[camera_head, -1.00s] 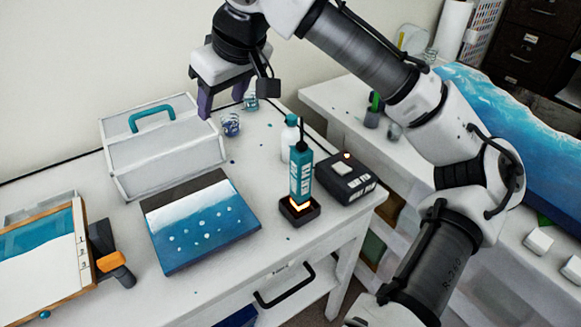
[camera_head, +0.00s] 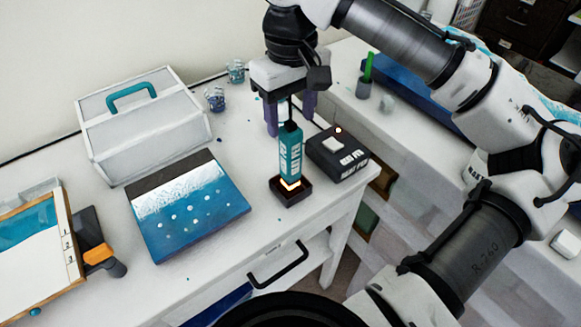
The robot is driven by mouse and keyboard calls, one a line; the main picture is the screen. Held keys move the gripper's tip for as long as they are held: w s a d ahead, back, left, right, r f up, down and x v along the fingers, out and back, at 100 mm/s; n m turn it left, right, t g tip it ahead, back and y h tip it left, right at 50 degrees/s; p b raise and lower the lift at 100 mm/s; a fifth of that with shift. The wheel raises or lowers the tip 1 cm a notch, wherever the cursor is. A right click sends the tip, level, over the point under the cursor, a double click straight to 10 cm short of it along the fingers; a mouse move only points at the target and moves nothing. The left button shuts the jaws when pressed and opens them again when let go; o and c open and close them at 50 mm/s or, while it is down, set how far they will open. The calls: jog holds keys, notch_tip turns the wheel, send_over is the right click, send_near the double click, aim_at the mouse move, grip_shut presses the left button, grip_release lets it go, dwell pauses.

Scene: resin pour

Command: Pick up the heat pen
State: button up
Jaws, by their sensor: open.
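The heat pen (camera_head: 290,155) is a teal upright tool with pale lettering and a glowing orange lower end. It stands in a small dark square holder (camera_head: 291,194) near the table's right front edge, with a dark cord at its top. My gripper (camera_head: 290,118) is open and points down, with two purple fingers. In the picture its fingers show on either side of the pen's upper part. The left finger's lower end shows just left of the pen and the right finger shows behind and right of it. I cannot tell whether they touch the pen.
A black control box (camera_head: 338,155) with a lit orange lamp stands right of the pen. A blue and white seascape panel (camera_head: 190,208) lies to the left. A white toolbox (camera_head: 143,135) with a teal handle and two small jars (camera_head: 215,99) stand behind.

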aim_at(289, 135)
notch_tip(289, 135, down, 5)
jog(key=shift+w+a+f+p, duration=0.1)
jog(key=shift+w+a+p, duration=0.05)
jog(key=shift+p, duration=0.55)
jog(key=shift+c, duration=0.2)
jog(key=c, duration=1)
